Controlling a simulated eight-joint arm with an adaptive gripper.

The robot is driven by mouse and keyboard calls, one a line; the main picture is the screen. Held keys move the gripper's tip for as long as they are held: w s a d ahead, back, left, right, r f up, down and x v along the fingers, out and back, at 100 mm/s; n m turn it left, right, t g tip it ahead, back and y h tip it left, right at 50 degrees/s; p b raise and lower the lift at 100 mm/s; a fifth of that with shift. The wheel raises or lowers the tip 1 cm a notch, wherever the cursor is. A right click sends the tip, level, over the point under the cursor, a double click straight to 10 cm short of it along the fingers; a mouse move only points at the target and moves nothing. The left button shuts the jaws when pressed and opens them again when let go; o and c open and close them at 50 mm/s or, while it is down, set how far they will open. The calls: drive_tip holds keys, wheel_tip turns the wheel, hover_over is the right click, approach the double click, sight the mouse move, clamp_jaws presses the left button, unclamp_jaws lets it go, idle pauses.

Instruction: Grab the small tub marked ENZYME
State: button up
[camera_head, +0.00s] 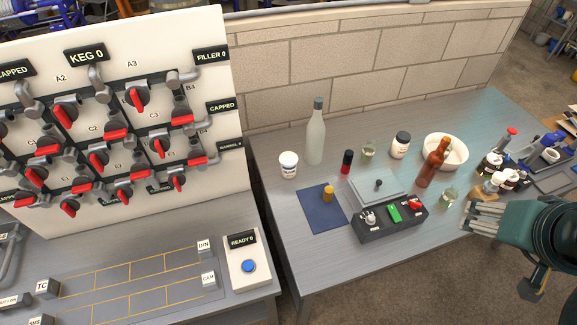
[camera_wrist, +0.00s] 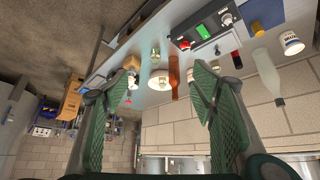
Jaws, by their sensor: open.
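A small white tub (camera_head: 288,165) with dark lettering stands upright at the left of the grey bench, beside the tall pale bottle. It fits the ENZYME tub, but its lettering is too small to read surely. It also shows near the upper right corner of the wrist view (camera_wrist: 292,43). My gripper (camera_head: 484,218) is at the right front edge of the bench, far right of the tub and apart from it. In the wrist view my gripper (camera_wrist: 160,88) has its two green fingers wide apart with nothing between them.
A blue mat (camera_head: 322,215) lies before the tub.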

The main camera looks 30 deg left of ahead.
drive_tip(key=w+a+r+n+g+y, duration=0.1)
drive_tip(key=w+a+r+n+g, duration=0.1)
drive_tip(key=w+a+r+n, duration=0.55)
drive_tip(key=n+g+h+p, duration=0.1)
drive_tip(key=n+g+p, duration=0.1)
drive_tip(key=n+g, duration=0.5)
hover_over(288, 157)
wheel_tip(288, 157, down, 8)
drive_tip(key=n+t, duration=0.2)
drive_tip(key=shift+m, duration=0.25)
wheel_tip(288, 157, down, 25)
drive_tip(key=shift+w+r, duration=0.1)
drive_tip(key=shift+r, duration=0.1)
drive_tip(key=shift+f, duration=0.5)
